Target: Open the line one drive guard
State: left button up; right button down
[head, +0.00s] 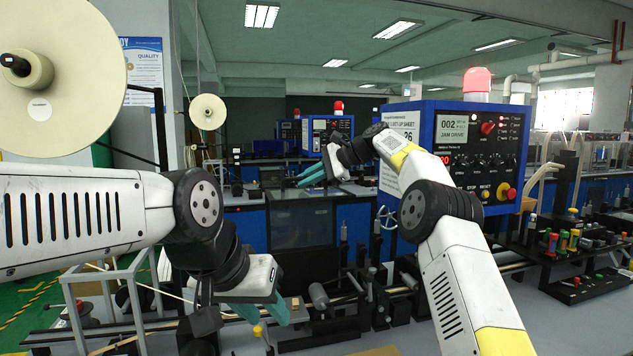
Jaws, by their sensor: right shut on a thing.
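A dark, see-through panel (303,226), which looks like the drive guard, stands upright in the middle of the head view, behind the front bench. My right gripper (311,175) reaches to its top edge with teal fingers close together, shut on what looks like the guard's upper edge or handle. The exact grip point is too small to tell. My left gripper (268,315) hangs low over the front bench, teal fingers pointing down and apart, with nothing seen between them. It is well below and nearer than the panel.
A blue control box (455,150) with a lit red beacon (476,82) stands to the right. A large cream tape reel (60,75) fills the upper left. Rollers and black fixtures (365,298) crowd the bench. A tool rack (580,285) is at right.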

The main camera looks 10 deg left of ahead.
dwell(0.4)
jog(key=c, duration=1.8)
grip_release()
jog(key=shift+o, duration=0.2)
jog(key=v, duration=0.7)
jog(key=shift+d+r, duration=0.1)
jog(key=shift+d, duration=0.05)
jog(key=shift+d+r, duration=0.1)
jog(key=shift+d, duration=0.05)
